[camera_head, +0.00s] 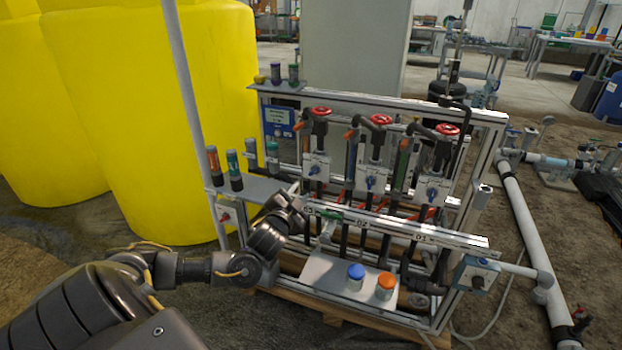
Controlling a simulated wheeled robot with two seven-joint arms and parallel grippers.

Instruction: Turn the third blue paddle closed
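Three blue paddles sit on white valve boxes in a row on the skid frame: the left one (315,170), the middle one (371,183) and the right one (431,193). The rail below reads 02 under the middle and 01 toward the right; the label at the left end is partly hidden by my gripper. My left gripper (299,194) is at the left end of this rail, below and slightly left of the left paddle, and appears apart from it. Its fingers are too small and dark to tell whether they are open. My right gripper is not in view.
Red handwheels (320,111) top the pipes above the boxes. A green handle (326,213) lies by the rail beside my gripper. A lower shelf (325,272) holds a blue-capped jar (355,277) and an orange-capped jar (385,286). Capped bottles (234,170) stand on the left side shelf.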

